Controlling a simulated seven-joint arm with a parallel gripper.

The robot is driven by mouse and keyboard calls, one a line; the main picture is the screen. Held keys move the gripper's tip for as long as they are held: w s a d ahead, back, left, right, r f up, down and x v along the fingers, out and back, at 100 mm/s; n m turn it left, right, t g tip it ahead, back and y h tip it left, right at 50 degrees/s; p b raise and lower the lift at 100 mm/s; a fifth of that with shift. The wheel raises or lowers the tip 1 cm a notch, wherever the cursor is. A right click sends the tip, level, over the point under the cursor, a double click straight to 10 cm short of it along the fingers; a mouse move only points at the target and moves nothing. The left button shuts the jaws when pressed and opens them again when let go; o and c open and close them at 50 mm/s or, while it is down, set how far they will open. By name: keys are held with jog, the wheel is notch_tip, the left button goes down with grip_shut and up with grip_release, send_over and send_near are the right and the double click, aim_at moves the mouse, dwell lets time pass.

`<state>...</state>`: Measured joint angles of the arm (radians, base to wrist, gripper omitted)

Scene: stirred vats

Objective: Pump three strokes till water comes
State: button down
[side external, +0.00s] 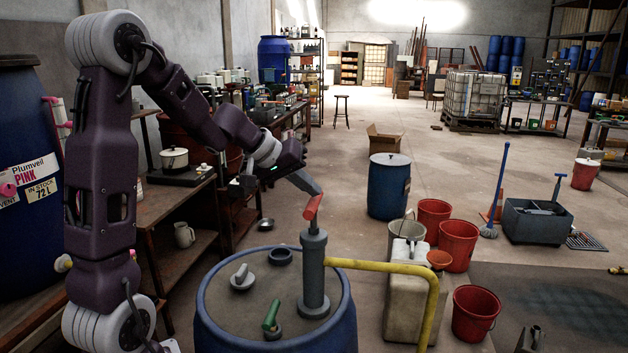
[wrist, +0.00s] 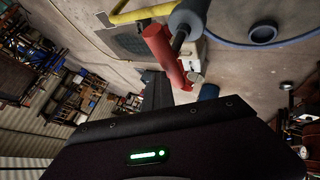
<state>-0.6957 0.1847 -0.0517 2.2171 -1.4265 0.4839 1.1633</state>
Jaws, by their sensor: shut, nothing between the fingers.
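A grey hand pump (side external: 314,270) stands upright on top of a blue drum (side external: 275,338). Its red handle (side external: 313,207) leans up from the pump head; in the wrist view the handle (wrist: 165,55) shows beside the grey pump body (wrist: 188,18). A yellow spout pipe (side external: 385,266) runs right from the pump and bends down; it also shows in the wrist view (wrist: 140,11). No stream of water is visible at it. My gripper (side external: 316,189) is shut and empty, its fingertips close above the handle's upper end. I cannot tell whether they touch it.
A pale jerrycan (side external: 408,300) stands beside the spout, with red buckets (side external: 475,312) to its right. Caps and a green-handled valve (side external: 271,316) sit on the drum top. A wooden workbench (side external: 165,205) stands left behind the drum. Floor beyond is mostly open.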

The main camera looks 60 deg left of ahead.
aim_at(310, 201)
jog(key=shift+s+f, duration=0.1)
jog(key=shift+f, duration=1.6)
dwell(1.0)
jog(key=shift+r, duration=4)
notch_tip(310, 201, up, 6)
